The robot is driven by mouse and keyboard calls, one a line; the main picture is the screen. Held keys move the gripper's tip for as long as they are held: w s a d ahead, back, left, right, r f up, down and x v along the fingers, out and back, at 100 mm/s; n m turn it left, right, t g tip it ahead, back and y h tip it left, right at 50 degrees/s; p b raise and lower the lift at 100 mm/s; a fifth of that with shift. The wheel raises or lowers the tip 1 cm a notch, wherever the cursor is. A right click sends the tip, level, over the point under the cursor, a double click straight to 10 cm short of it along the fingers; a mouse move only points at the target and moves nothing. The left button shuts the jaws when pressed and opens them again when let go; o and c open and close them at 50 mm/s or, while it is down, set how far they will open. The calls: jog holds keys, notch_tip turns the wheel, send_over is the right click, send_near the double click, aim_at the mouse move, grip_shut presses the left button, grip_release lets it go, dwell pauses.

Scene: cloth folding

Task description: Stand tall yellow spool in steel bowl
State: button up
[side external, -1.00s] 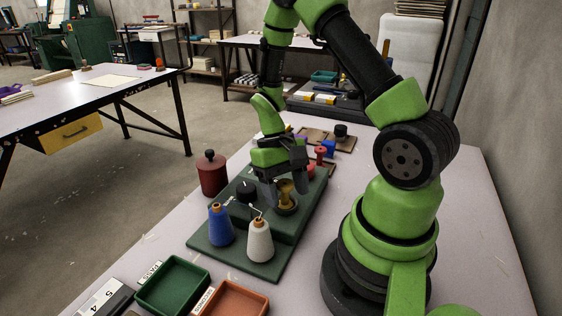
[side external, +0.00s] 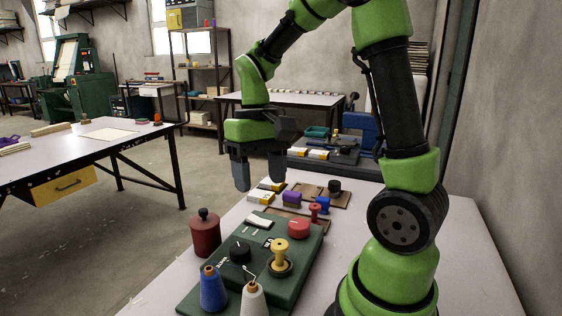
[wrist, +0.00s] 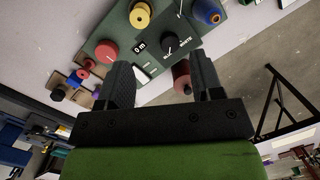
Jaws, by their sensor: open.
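The tall yellow spool (side external: 280,249) stands upright on the right side of the green panel, with its foot in a dark round dish (side external: 289,269), which looks like the steel bowl. The spool also shows at the top of the wrist view (wrist: 140,15). My gripper (side external: 259,184) is open and empty, raised above and behind the panel, apart from the spool. In the wrist view my gripper (wrist: 160,78) has a wide gap between its fingers.
The panel (side external: 262,229) carries a black knob (side external: 240,251) and a red button (side external: 298,229). A blue cone spool (side external: 212,292) and a white one (side external: 253,301) stand at its front. A dark red lidded pot (side external: 205,236) stands left. Small spools and boxes lie behind.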

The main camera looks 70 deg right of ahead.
jog(key=s+a+r+n+t, duration=0.2)
jog(key=s+a+r+t, duration=0.6)
jog(key=a, duration=0.1)
jog(key=shift+y, duration=0.3)
jog(key=shift+d, duration=0.1)
dwell(1.6)
